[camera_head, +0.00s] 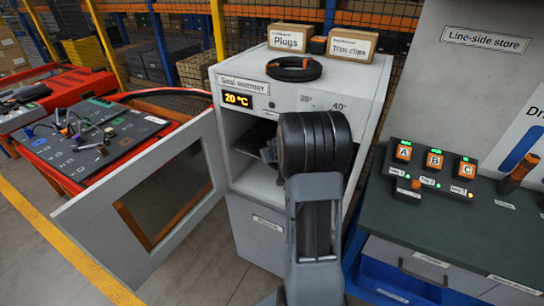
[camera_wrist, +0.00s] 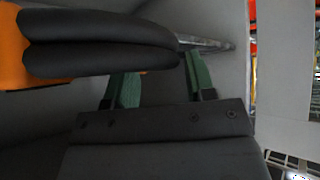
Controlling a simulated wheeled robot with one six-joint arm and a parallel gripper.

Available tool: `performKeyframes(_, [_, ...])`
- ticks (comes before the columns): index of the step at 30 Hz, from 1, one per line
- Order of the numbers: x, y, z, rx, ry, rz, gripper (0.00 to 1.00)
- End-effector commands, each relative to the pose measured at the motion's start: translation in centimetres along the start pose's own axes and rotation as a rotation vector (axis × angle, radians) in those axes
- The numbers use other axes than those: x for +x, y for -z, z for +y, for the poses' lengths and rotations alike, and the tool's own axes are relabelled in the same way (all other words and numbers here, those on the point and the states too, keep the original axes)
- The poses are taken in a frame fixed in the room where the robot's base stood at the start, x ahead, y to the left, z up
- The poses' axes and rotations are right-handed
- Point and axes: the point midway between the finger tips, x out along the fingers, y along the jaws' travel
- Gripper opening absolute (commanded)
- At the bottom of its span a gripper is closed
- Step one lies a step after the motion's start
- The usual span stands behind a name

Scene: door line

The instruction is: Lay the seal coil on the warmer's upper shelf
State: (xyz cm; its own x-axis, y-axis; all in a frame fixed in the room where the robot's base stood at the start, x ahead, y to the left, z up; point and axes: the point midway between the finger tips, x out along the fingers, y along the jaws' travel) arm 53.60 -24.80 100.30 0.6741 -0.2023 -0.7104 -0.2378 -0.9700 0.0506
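The warmer (camera_head: 230,185) is a white cabinet reading 20 °C, its door (camera_head: 165,195) swung open to the left. Its dark inside and a shelf (camera_head: 258,170) show partly behind my arm. My gripper (camera_head: 268,152) is at the opening, its tips hidden in the head view. In the wrist view, its green-padded fingers (camera_wrist: 162,85) are part closed around a thick black seal coil (camera_wrist: 95,45) with an orange band at left. The coil covers the fingertips, so the grip is only partly visible. A metal edge (camera_wrist: 208,43) lies just beyond.
Another black coil (camera_head: 294,68) lies on the warmer's top, before the Plugs box (camera_head: 289,38) and Trim clips box (camera_head: 352,45). A button panel (camera_head: 432,170) sits on the bench at right. A red table with a tool board (camera_head: 90,140) stands at left.

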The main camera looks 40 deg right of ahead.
Motion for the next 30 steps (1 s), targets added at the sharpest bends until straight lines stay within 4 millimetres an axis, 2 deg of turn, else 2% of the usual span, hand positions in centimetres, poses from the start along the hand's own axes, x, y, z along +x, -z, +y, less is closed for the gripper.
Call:
performKeyframes(1, [0.0,0.0,0.0,0.0,0.0,0.0,0.55])
performKeyframes(4, [0.0,0.0,0.0,0.0,0.0,0.0,0.64])
performKeyframes(11, [-0.1,0.1,0.0,-0.001,-0.001,0.001,0.64])
performKeyframes(14, [-0.8,0.2,0.0,0.0,-0.001,0.002,0.64])
performKeyframes(24, [-7.1,0.5,0.0,0.0,-0.001,0.002,0.64])
performKeyframes(30, [-10.2,0.4,0.0,-0.001,-0.001,0.002,0.64])
